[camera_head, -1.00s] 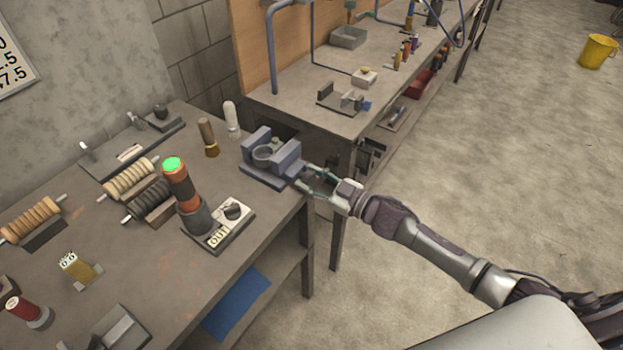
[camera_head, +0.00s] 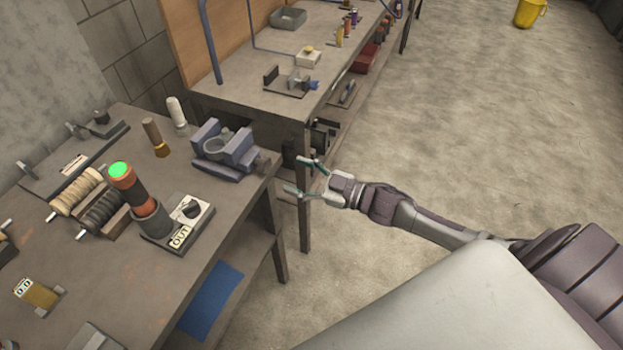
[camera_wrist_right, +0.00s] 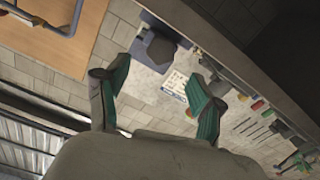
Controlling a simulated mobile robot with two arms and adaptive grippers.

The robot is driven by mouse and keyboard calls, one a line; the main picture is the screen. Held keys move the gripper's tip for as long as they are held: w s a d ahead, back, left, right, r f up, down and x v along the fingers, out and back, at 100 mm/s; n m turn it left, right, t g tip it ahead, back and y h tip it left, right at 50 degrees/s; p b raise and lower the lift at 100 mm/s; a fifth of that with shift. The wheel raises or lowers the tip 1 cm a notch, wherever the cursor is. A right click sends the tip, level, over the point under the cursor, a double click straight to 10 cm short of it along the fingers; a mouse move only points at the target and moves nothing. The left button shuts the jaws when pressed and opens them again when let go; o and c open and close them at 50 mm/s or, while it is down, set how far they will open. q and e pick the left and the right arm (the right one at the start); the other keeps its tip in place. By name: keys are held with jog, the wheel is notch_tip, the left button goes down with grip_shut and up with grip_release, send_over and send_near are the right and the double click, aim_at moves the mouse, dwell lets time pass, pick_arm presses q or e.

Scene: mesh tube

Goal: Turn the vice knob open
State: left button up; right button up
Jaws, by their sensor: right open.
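The blue-grey vice (camera_head: 211,158) stands at the right edge of the near workbench, with a round grey ring shape between its jaws. Its dark knob (camera_head: 263,164) is on the side facing my right arm. In the right wrist view, the dark, many-sided knob (camera_wrist_right: 160,48) shows ahead, between and beyond the fingers. My right gripper (camera_head: 294,175) is open and empty, off the bench edge, with a gap between its fingertips and the knob. Its green-padded fingers (camera_wrist_right: 160,88) are spread wide in the wrist view. My left gripper is not in view.
Left of the vice stand a brown-handled tool (camera_head: 154,135), a white-topped tool (camera_head: 176,114) and an orange cylinder with a green top (camera_head: 128,184). A second bench (camera_head: 235,85) stands behind.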

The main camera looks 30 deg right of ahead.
jog(key=v, duration=0.3)
jog(key=shift+s+d, duration=0.25)
jog(key=s+d+f+m+g+h, duration=0.1)
jog(key=s+d+f+m+h, duration=0.15)
jog(key=f, duration=0.75)
jog(key=s+d+f+m+g+h, duration=0.1)
jog(key=s+d+f+m+h, duration=0.2)
jog(key=f, duration=0.7)
jog(key=s+d+f+m+g+h, duration=0.1)
jog(key=s+d+f+h, duration=0.25)
jog(key=f, duration=0.65)
jog(key=s+a+f+m+g+h, duration=0.1)
jog(key=s+a+f+g, duration=0.2)
jog(key=s+f, duration=0.5)
jog(key=s+a+f+m+g+h, duration=0.1)
jog(key=s+a+f+g, duration=0.3)
jog(key=s+f, duration=0.5)
jog(key=s+g, duration=0.1)
jog(key=s, duration=0.6)
jog(key=s+a, duration=0.1)
jog(key=s, duration=0.1)
jog(key=s+a+f+g, duration=0.1)
jog(key=s, duration=0.2)
jog(key=s+a+f+g, duration=0.1)
jog(key=s, duration=0.2)
jog(key=shift+s+a, duration=0.15)
jog(key=shift+a, duration=0.05)
